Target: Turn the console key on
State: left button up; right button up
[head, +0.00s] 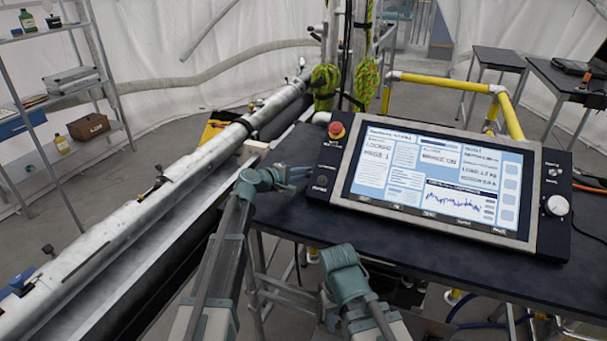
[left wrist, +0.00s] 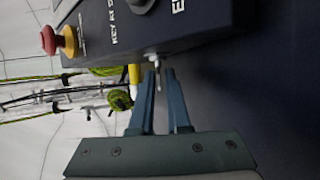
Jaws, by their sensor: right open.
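The console (head: 440,185) lies on a dark table, its screen lit with text panels. In the left wrist view, a small metal key (left wrist: 158,75) sticks out from the edge of the console's dark side panel (left wrist: 190,25), by lettering that begins "KEY". My left gripper (left wrist: 161,74) has its fingertips on either side of the key, with a gap visible beside it. In the head view my left gripper (head: 308,174) is at the console's left side; the key is too small to make out there. My right gripper (head: 340,257) is low, before the table's front edge, its fingers mostly hidden.
A red emergency button (head: 337,130) on a yellow base stands at the console's upper left corner. A white knob (head: 556,205) is on its right panel. A long metal tube (head: 170,190) runs along the left. Bare tabletop (head: 300,220) lies left of the console.

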pick_arm(q)
jog(key=shift+o, duration=1.1)
jog(key=p+v, duration=0.4)
jog(key=v, duration=0.8)
jog(key=shift+s+r, duration=0.1)
jog(key=shift+s, duration=0.05)
jog(key=shift+v, duration=0.8)
jog(key=shift+a, duration=0.1)
